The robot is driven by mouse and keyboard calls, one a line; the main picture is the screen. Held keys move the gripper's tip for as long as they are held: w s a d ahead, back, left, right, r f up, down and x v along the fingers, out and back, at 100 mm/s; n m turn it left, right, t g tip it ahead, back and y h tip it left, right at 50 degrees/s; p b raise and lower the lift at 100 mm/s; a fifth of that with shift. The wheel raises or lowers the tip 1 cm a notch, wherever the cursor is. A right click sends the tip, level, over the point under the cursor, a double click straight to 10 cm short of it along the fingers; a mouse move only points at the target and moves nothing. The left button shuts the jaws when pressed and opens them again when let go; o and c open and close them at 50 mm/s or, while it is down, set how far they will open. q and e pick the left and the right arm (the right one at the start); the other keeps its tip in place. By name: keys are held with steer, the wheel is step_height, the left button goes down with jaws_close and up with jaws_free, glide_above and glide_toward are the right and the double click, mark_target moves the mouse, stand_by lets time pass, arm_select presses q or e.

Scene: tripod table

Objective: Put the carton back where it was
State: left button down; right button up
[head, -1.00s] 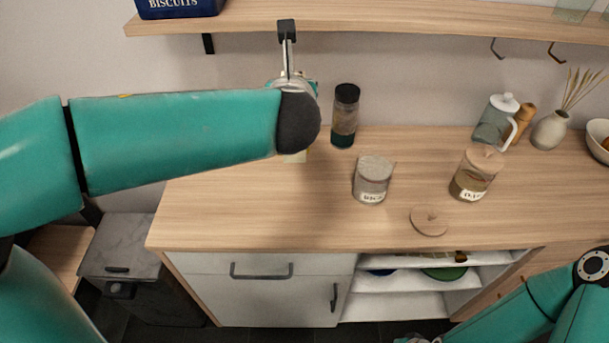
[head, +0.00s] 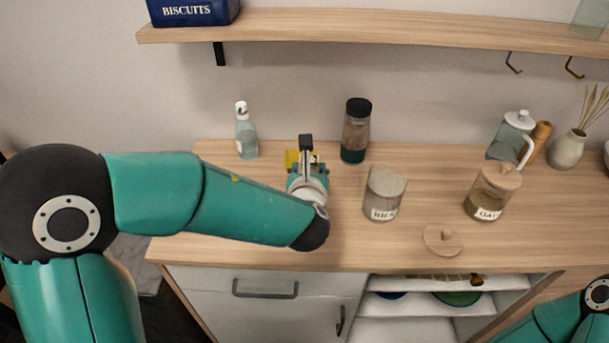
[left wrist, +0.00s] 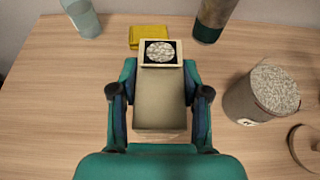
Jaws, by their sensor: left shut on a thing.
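The carton (left wrist: 160,104) is beige, with a dark panel and a pale speckled picture at its far end. In the left wrist view it lies between the two fingers of my left gripper (left wrist: 160,97), which is shut on it. In the head view my left gripper (head: 308,172) is over the back of the worktop (head: 250,205), left of the dark-lidded jar, and hides most of the carton. I cannot tell whether the carton touches the worktop. My right gripper is out of view; only part of the right arm shows at the lower right.
A yellow block (left wrist: 149,37) lies just behind the carton. A pump bottle (head: 246,133) stands left, a dark-lidded jar (head: 356,131) right. A rice jar (head: 383,196), loose lid (head: 443,240) and oat jar (head: 492,191) stand farther right. The front left worktop is clear.

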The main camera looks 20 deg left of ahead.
arm_select(q)
steer(key=shift+f, duration=0.6)
steer(key=c, duration=0.6)
jaws_free()
steer(key=shift+o, duration=0.2)
steer(key=v, duration=1.2)
steer(key=shift+b, duration=0.4)
steer(key=shift+d, duration=0.1)
